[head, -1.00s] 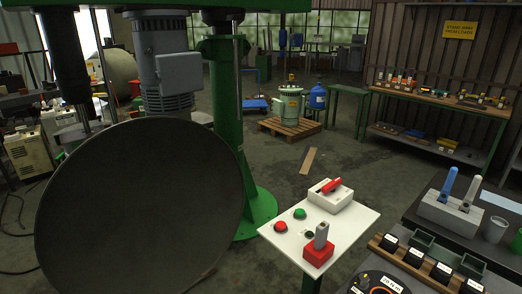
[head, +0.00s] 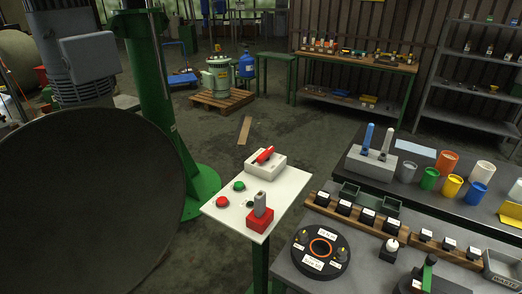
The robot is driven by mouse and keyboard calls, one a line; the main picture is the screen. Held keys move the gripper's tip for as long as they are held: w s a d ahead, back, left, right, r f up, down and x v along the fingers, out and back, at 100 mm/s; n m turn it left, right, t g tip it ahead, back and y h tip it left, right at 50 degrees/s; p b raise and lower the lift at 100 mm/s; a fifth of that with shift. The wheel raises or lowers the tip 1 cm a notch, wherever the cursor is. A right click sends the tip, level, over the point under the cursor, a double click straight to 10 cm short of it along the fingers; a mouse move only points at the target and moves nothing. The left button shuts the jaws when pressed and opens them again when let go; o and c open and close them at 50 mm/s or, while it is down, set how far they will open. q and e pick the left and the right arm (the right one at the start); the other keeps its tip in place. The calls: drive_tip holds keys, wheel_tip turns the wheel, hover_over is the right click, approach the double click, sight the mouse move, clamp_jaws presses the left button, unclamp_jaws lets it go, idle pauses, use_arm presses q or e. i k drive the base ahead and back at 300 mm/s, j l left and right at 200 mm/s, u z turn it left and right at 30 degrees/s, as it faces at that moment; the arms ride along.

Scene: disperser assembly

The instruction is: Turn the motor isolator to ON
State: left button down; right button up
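A small white-topped control stand (head: 219,209) stands in the middle of the head view. On it sits a pale box (head: 273,167) with a red handle (head: 264,155) lying slantwise across its top. At the stand's front corner is a red block (head: 260,222) with a grey upright lever (head: 260,203). A green button (head: 239,186) and a red button (head: 222,202) lie on the left half of the top. I cannot read any ON or OFF marking, nor tell which switch is the motor isolator. Neither gripper shows.
A large dark round disc (head: 85,210) fills the left, beside a green column (head: 154,100). A dark bench (head: 400,160) with coloured cups stands at right. A nearer grey table (head: 350,275) holds a round black fixture (head: 338,262). Open floor (head: 215,145) lies behind the stand.

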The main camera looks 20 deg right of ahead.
sight(264, 156)
drive_tip(key=i+j+z, duration=0.1)
drive_tip(key=z, duration=0.35)
drive_tip(key=i+j+z, duration=0.2)
drive_tip(key=z, duration=0.25)
drive_tip(key=i+j+z, duration=0.1)
drive_tip(key=z, duration=0.35)
drive_tip(key=k+j, duration=0.05)
drive_tip(key=j, duration=0.05)
